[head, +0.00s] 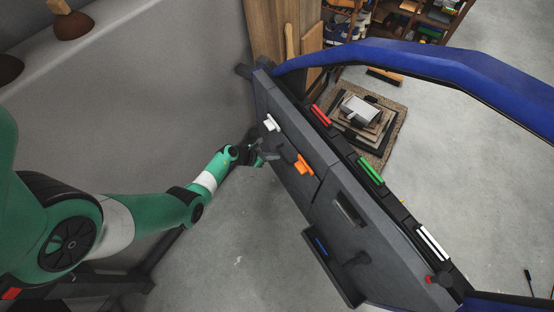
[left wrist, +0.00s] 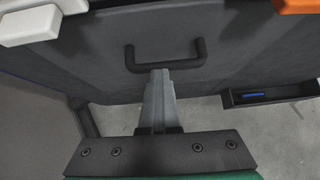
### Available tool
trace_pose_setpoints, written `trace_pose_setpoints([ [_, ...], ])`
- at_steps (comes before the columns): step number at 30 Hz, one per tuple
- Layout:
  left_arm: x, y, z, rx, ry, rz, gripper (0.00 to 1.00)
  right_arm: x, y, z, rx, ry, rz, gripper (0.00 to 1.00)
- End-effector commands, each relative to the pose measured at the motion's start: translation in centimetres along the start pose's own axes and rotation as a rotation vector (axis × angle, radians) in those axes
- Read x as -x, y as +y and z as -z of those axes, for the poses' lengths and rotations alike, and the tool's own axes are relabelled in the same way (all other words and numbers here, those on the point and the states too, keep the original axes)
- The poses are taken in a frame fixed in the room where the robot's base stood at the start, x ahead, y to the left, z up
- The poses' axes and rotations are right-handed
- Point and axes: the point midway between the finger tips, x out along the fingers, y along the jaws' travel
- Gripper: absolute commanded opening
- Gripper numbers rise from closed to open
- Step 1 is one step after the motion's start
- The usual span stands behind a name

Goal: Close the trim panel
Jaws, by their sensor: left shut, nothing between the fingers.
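The dark grey trim panel (head: 285,165) is on the near face of the car door in the head view. Its dark surface (left wrist: 110,58) fills the upper part of the left wrist view. A black U-shaped handle (left wrist: 166,64) is mounted on it. My left gripper (head: 262,158) is beside the panel, near the white and orange parts. Its shut, empty fingers (left wrist: 158,78) point at the handle, with their tips just below its bar. I cannot tell whether they touch it. I also cannot tell how far the panel stands open. My right gripper is out of view.
A pocket (head: 333,262) holding something blue juts out at the lower right. The blue door frame (head: 440,65) arches behind. The floor (head: 215,255) below my left arm is clear.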

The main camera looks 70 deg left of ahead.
Motion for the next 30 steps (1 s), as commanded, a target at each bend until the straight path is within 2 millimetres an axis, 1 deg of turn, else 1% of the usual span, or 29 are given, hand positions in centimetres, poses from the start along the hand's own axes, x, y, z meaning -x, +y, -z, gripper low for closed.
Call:
trace_pose_setpoints([
  [1,0.1,0.4,-0.5,0.001,-0.007,-0.008,0.00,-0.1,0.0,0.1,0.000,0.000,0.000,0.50],
  [6,0.2,0.8,-0.4,0.006,-0.007,-0.014,0.00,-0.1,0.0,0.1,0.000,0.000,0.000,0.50],
  [23,0.3,0.6,0.0,0.007,-0.002,-0.011,0.00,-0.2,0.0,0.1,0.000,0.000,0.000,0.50],
  [29,1.1,-0.2,1.4,-0.005,-0.001,0.002,0.00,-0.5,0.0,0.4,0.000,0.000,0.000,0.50],
  [30,1.9,-0.3,0.6,-0.011,-0.005,0.004,0.00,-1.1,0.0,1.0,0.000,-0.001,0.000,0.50],
])
